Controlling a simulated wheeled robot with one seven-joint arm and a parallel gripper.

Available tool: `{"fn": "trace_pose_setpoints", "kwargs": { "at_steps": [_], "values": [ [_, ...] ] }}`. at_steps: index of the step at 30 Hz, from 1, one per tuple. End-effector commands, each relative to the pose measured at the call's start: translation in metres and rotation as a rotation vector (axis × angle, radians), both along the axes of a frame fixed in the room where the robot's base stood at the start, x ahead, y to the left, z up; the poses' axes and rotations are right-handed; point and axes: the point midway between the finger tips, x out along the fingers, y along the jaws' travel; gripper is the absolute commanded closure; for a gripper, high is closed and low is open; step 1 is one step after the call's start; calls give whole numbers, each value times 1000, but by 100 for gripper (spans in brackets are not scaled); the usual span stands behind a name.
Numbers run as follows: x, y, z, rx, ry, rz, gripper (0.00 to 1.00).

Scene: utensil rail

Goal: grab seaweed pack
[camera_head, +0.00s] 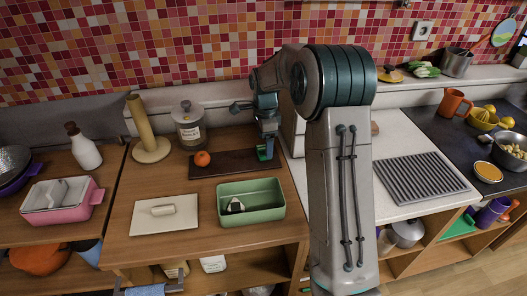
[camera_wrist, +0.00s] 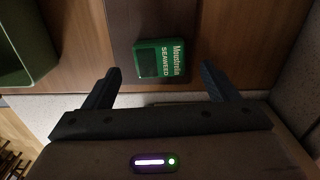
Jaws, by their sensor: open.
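The seaweed pack (camera_wrist: 159,59) is a small green box with white lettering, lying on a dark brown board in the wrist view. In the head view the seaweed pack (camera_head: 264,153) shows as a small green patch at the right end of the dark board (camera_head: 225,164), just below my gripper. My gripper (camera_wrist: 160,78) is open in the wrist view, with its two dark fingers apart and the pack ahead of and between their tips. Nothing is between the fingers. In the head view my gripper (camera_head: 267,140) hangs over the board's right end, partly hidden by my arm.
A green tray (camera_head: 265,216) with a rice ball stands in front of the board; its edge shows in the wrist view (camera_wrist: 40,65). An orange (camera_head: 202,158) sits at the board's left end. A glass jar (camera_head: 188,124) stands behind. My arm hides the counter's right side.

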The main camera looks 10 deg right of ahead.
Motion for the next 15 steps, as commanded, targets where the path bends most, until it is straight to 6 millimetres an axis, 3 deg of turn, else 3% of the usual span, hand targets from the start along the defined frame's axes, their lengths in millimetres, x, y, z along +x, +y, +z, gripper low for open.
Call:
{"fn": "trace_pose_setpoints", "kwargs": {
  "at_steps": [5,12,13,15],
  "values": [
    [0,0,-20,0,-1,2,20],
    [0,0,-23,0,-2,1,20],
    [0,0,-23,0,-2,1,23],
    [0,0,-23,0,-2,1,42]
  ]
}}
